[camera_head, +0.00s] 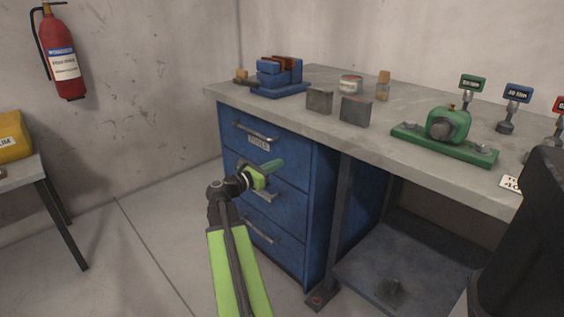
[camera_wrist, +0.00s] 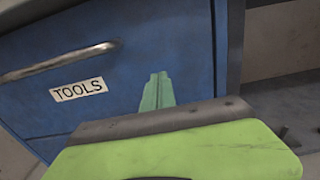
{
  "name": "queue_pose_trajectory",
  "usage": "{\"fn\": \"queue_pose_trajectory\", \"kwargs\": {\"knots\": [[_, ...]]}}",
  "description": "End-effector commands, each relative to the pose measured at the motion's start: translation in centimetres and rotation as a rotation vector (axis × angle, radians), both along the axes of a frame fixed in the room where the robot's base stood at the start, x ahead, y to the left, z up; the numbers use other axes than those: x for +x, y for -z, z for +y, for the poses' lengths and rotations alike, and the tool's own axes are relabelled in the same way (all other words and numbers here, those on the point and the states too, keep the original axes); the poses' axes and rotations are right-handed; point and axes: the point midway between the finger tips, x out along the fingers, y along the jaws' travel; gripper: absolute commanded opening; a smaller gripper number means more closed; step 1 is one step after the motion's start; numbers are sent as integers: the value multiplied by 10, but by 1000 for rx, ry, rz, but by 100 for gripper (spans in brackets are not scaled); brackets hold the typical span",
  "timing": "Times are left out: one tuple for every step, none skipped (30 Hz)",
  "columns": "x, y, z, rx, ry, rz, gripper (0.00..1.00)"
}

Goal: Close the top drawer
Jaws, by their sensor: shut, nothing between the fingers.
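The top drawer (camera_head: 240,134) is the uppermost of three blue drawers under the workbench. Its front looks flush or nearly flush with the cabinet; I cannot tell whether a small gap is left. It has a metal bar handle (camera_head: 256,132) and a TOOLS label, and the handle also shows in the wrist view (camera_wrist: 58,62). My gripper (camera_head: 278,165) is shut and empty, in front of the drawers near the middle one. In the wrist view its green fingers (camera_wrist: 157,92) point at the blue front, right of the label; contact cannot be told.
The grey workbench top (camera_head: 340,112) carries a blue vise (camera_head: 280,78), two grey blocks, a can and a green device (camera_head: 448,125). A dark bench leg (camera_head: 340,220) stands right of the drawers. A side table with a yellow case (camera_head: 14,135) is at left. The floor between is clear.

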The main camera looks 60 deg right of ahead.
Motion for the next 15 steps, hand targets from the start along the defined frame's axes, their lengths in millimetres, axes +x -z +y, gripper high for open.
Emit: {"fn": "queue_pose_trajectory", "kwargs": {"knots": [[5, 0, 16, 0, -6, -1, 0], [8, 0, 25, 1, -6, -1, 0], [12, 0, 35, 1, -7, -1, 0], [15, 0, 43, 1, -7, -1, 0], [18, 1, 50, 1, -7, -1, 0], [21, 1, 59, 1, -7, -1, 0], [24, 1, 65, 1, -7, -1, 0], [26, 1, 71, 2, -7, -2, 0], [28, 1, 78, 2, -7, -2, 0], [30, 1, 81, 2, -7, -2, 0], [32, 1, 85, 2, -7, -2, 0], [33, 1, 89, 2, -6, -2, 0], [34, 1, 92, 2, -6, -2, 0], [35, 1, 93, 2, -6, -2, 0], [35, 1, 95, 2, -5, -2, 0]]}}
